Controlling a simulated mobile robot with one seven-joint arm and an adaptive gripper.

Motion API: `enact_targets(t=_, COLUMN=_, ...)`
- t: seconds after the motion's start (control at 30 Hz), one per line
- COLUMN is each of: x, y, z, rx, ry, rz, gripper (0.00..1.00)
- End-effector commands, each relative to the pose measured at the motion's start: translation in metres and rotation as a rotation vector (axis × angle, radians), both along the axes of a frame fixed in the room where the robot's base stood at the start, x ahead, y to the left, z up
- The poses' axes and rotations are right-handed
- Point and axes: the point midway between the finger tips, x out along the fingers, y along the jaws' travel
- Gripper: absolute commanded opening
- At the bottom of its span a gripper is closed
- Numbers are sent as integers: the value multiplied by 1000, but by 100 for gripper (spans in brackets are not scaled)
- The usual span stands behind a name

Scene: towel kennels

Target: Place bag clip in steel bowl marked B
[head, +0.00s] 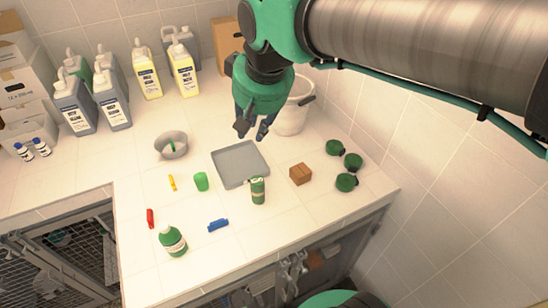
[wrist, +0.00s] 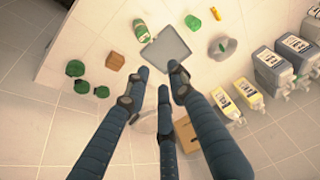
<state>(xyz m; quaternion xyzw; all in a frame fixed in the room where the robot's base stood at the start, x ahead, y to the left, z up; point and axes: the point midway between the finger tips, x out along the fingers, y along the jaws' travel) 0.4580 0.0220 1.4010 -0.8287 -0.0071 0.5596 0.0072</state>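A steel bowl (head: 172,151) stands on the counter left of the grey tray, with something small and green inside; I cannot read a letter on it. The bowl also shows in the wrist view (wrist: 229,43). Small candidates for the bag clip are a blue piece (head: 217,225), a red piece (head: 150,218) and a yellow piece (head: 172,183), all lying on the counter; I cannot tell which is the clip. My gripper (head: 254,129) is above the back of the counter, near the white bucket. In the wrist view its fingers (wrist: 155,88) are spread, with nothing between them.
A grey tray (head: 240,178), green cup (head: 201,181), green can (head: 258,191), green-white bottle (head: 173,241) and brown block (head: 300,174) stand mid-counter. Green round items (head: 346,182) are at right. A white bucket (head: 292,118) and large jugs (head: 113,103) stand at the back.

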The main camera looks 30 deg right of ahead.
Motion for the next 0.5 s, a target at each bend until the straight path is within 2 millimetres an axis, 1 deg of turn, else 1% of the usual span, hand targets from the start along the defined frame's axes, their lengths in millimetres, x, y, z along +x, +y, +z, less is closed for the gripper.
enact_targets(t=0.03, x=-14, y=-3, z=-2, rx=-1, ry=-13, rz=-2, gripper=24)
enact_targets(t=0.3, x=-79, y=-15, z=-24, rx=-10, ry=-64, rz=-3, gripper=24)
enact_targets(t=0.4, x=-99, y=-18, z=-34, rx=-13, ry=-80, rz=-4, gripper=24)
enact_targets(t=0.5, x=-113, y=-20, z=-43, rx=-16, ry=-95, rz=-5, gripper=24)
